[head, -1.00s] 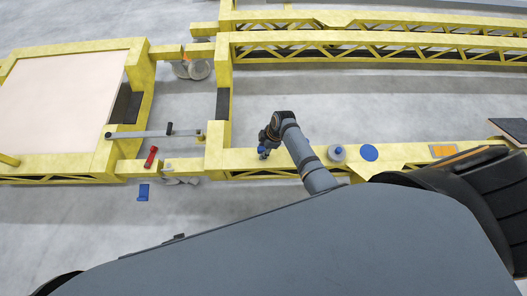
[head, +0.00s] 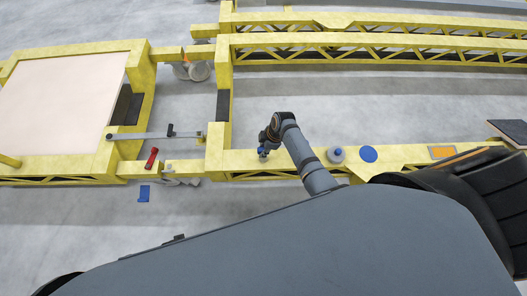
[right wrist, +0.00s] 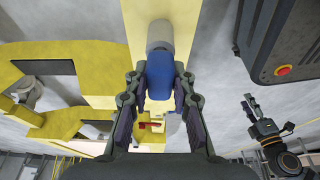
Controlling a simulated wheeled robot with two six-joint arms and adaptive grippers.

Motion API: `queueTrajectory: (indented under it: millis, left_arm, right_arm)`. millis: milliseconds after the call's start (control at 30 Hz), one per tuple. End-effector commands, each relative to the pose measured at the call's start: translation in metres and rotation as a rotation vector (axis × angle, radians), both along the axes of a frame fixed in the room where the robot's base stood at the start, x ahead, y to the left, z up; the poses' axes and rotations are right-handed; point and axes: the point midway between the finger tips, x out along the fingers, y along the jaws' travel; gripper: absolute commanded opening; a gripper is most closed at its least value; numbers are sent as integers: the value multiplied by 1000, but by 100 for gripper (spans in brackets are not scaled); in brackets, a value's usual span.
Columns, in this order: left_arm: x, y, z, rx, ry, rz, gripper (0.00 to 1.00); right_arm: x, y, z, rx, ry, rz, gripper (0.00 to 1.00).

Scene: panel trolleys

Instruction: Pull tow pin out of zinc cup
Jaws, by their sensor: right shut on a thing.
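The blue tow pin (right wrist: 160,75) is between the fingers of my right gripper (right wrist: 160,92), which is shut on it. A grey cylinder, which looks like the zinc cup (right wrist: 159,35), meets the blue part's far end; how deep the pin sits is hidden. In the head view, my right gripper (head: 263,150) is over the near yellow beam (head: 240,160), with a bit of blue at its tips. My left gripper (right wrist: 250,105) shows small at the right of the right wrist view, away from the pin; its jaw opening is unclear. It is not in the head view.
A grey round piece with a blue top (head: 337,154) and a blue disc (head: 368,153) are on the beam to the right. A drawbar (head: 155,134) and red lever (head: 151,158) are left. A blue piece (head: 144,193) lies on the floor. Open floor lies beyond the beam.

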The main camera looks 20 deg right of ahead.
Motion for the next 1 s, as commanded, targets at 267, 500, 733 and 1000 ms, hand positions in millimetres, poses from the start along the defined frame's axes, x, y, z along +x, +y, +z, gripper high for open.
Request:
queueTrajectory:
  millis: [267,500,733,1000]
  left_arm:
    - [0,0,12,0,0,0,40]
    - [0,0,16,0,0,0,40]
    - [0,0,15,0,0,0,40]
    - [-11,1,6,1,5,1,40]
  right_arm:
    - [0,0,11,0,0,0,0]
    - [0,0,14,0,0,0,0]
    - [0,0,14,0,0,0,0]
    - [0,0,14,0,0,0,0]
